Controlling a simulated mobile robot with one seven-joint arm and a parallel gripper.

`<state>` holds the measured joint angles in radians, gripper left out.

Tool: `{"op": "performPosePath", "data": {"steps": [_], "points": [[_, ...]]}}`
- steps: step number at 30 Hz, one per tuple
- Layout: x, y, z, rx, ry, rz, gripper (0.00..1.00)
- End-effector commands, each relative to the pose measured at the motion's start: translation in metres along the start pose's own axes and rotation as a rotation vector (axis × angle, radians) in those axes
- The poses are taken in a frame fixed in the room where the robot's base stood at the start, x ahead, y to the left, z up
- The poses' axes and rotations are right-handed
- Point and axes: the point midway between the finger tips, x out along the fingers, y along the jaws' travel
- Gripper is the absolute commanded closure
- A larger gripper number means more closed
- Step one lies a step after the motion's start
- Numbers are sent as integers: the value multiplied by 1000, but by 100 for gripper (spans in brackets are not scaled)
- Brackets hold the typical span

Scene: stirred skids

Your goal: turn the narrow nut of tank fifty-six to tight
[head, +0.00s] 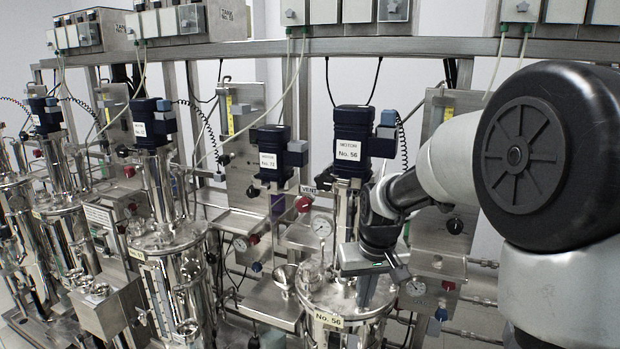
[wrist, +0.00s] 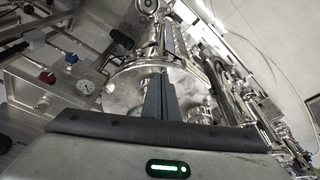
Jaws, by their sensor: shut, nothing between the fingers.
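Tank fifty-six (head: 318,300) stands in the lower middle of the head view, a steel vessel with a yellow "No. 56" label (head: 329,319) on its rim. Its dark blue motor (head: 352,120), labelled No. 56, sits above the lid on a steel column. My gripper (head: 368,298) is over the right part of the lid, fingers pointing down. In the wrist view its fingers (wrist: 158,84) are shut together and empty, in front of the round lid (wrist: 115,90). I cannot make out the narrow nut; fingers and arm hide part of the lid. Whether the fingertips touch anything is unclear.
A steel funnel (head: 286,274) is left of the lid. A red knob (head: 303,204) and a gauge (head: 322,225) are on the panel behind, close to the motor column. Neighbouring tank (head: 175,275) stands left. Pipes and valves crowd the right side below my arm.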

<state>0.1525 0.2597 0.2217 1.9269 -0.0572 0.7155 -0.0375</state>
Motion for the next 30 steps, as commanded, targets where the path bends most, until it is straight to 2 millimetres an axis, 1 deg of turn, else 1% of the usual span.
{"op": "performPosePath", "data": {"steps": [1, 11, 14, 25, 27, 30], "points": [[-1, 0, -3, -1, 11, 0, 100], [-5, -3, 4, -1, 8, 0, 100], [-12, -3, 2, -1, 7, 0, 100], [-55, -2, -7, 0, 4, 1, 100], [-60, -2, -9, 0, 4, 1, 100], [-62, -2, -9, 0, 4, 1, 100]]}}
